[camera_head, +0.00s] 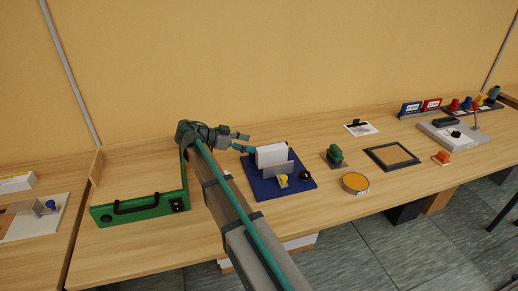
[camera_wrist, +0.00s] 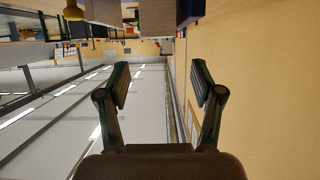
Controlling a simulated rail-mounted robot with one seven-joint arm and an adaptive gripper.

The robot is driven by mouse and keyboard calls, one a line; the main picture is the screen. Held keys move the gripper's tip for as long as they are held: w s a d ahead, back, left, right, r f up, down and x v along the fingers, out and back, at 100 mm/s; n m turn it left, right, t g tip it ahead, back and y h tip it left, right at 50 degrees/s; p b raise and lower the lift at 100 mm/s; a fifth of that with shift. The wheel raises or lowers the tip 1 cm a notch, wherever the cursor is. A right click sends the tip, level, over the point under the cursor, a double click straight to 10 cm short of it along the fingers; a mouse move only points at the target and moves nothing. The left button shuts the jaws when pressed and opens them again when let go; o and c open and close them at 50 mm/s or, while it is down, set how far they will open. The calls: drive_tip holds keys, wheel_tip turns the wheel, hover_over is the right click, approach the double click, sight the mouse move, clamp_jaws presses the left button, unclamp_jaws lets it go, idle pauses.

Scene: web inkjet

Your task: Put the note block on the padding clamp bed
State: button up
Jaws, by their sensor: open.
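A white upright block (camera_head: 271,155), which looks like the note block, stands on a blue base (camera_head: 263,189) in the head view. The blue base carries a grey upright plate (camera_head: 277,172), a yellow knob (camera_head: 283,180) and a dark knob; it looks like the padding clamp bed. The plate hides the block's lower part. My gripper (camera_head: 246,142) is just left of and near the top of the white block, pointing right. In the wrist view my gripper (camera_wrist: 162,84) is open, with nothing between its fingers.
A green-fronted tray (camera_head: 143,209) with a black handle lies left of my arm. A grey machine (camera_head: 447,131) stands farther right. My arm covers part of the table.

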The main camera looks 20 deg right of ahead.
drive_tip(key=shift+v, duration=1.35)
drive_tip(key=shift+r, duration=0.1)
